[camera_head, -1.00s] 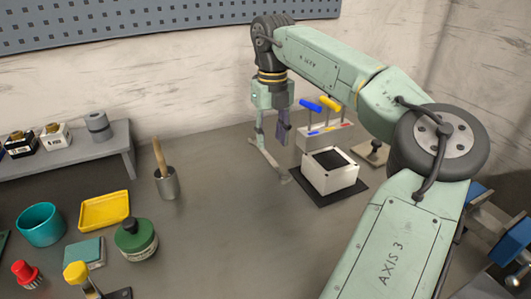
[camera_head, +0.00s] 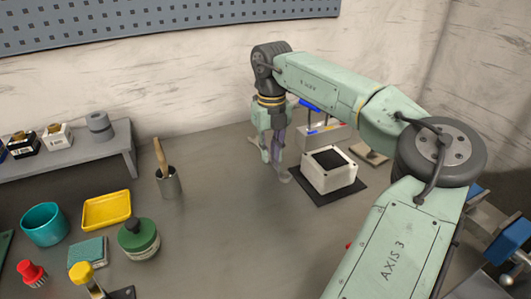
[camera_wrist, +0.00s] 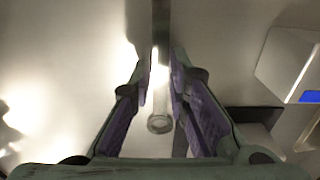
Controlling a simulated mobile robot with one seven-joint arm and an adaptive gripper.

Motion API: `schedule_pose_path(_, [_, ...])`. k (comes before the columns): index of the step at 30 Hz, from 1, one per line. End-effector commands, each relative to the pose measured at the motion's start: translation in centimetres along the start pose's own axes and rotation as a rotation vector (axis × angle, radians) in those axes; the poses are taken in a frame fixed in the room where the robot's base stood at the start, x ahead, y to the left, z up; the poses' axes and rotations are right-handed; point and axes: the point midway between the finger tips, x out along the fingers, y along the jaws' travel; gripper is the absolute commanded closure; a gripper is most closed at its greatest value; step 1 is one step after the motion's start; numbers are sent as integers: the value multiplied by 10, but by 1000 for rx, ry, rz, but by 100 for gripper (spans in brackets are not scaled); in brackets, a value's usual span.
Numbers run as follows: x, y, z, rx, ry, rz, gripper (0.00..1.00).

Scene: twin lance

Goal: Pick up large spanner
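The large spanner (camera_head: 285,178) is a grey metal tool lying on the grey bench, left of a white box. In the wrist view its ring end (camera_wrist: 160,124) and shaft show in the gap between my fingers. My gripper (camera_head: 273,160) points down over the spanner and hides its middle in the head view. In the wrist view my gripper (camera_wrist: 161,62) has its purple-padded fingers apart on either side of the shaft, with a small gap. I cannot tell how high the fingertips are above the bench.
The white box (camera_head: 330,180) with a dark top stands on a black mat close right of my gripper. Behind it is a rack with blue and yellow handled tools. A pot with a wooden handle (camera_head: 168,182) stands to the left. The bench between is clear.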

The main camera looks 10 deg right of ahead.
Motion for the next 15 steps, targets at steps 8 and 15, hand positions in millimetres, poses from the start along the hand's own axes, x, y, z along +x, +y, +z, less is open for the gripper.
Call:
schedule_pose_path(8, [0,0,0,0,0,0,100])
schedule_pose_path(15, [-1,0,0,0,-1,0,100])
